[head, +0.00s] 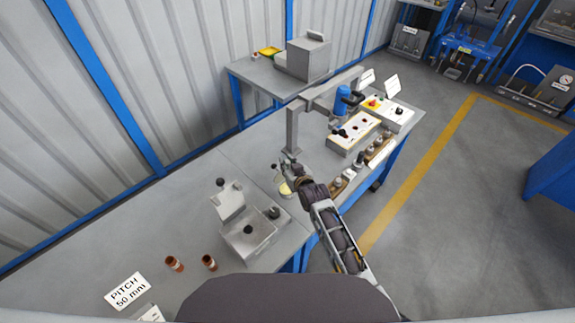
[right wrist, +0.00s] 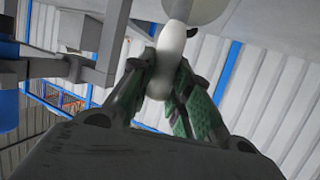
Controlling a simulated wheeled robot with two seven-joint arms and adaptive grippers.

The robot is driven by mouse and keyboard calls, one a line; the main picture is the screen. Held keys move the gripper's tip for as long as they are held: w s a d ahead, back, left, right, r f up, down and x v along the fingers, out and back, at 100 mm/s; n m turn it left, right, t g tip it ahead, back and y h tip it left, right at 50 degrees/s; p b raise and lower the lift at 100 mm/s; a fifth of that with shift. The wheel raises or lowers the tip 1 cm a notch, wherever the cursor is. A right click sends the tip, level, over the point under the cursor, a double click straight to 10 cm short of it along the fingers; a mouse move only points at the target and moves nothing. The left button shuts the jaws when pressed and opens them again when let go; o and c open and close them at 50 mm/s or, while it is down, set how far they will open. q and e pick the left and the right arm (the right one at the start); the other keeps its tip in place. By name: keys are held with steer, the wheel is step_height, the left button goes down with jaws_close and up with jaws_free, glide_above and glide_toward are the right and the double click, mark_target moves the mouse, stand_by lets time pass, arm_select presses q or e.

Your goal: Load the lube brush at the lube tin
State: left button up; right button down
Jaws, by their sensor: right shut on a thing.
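My right gripper (head: 288,170) reaches over the bench and is small and partly hidden by its own wrist. In the right wrist view its green-padded fingers (right wrist: 168,78) are shut on a white rounded handle (right wrist: 170,45), which I take to be the lube brush. The brush's bristles cannot be made out. A small round tin with pale yellow contents (head: 285,189), seemingly the lube tin, stands just below the gripper in the head view. I cannot tell whether the brush touches it. My left gripper is not in view.
A grey post and arm (head: 292,130) rise just behind the gripper. A control box (head: 388,112) and a row of small parts (head: 372,152) lie to the right.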

steer(key=shift+r, duration=1)
stand_by(0.3)
steer(key=shift+w+r, duration=0.1)
steer(key=shift+r, duration=0.3)
steer(key=d+r+m+h, duration=0.3)
steer(key=d+r, duration=0.9)
steer(key=r, duration=0.4)
steer(key=s+d+f+m+t+h+b, duration=0.1)
steer(key=s+d+f+b, duration=0.1)
steer(key=s+d+f, duration=0.35)
steer(key=s+d+f+h+b, duration=0.1)
steer(key=s+d+f, duration=0.3)
steer(key=s+f, duration=0.5)
step_height(320, 180, down, 3)
steer(key=shift+s+d+f+m+b, duration=0.1)
steer(key=shift+s+d+m+b, duration=0.1)
steer(key=shift+m+b, duration=0.1)
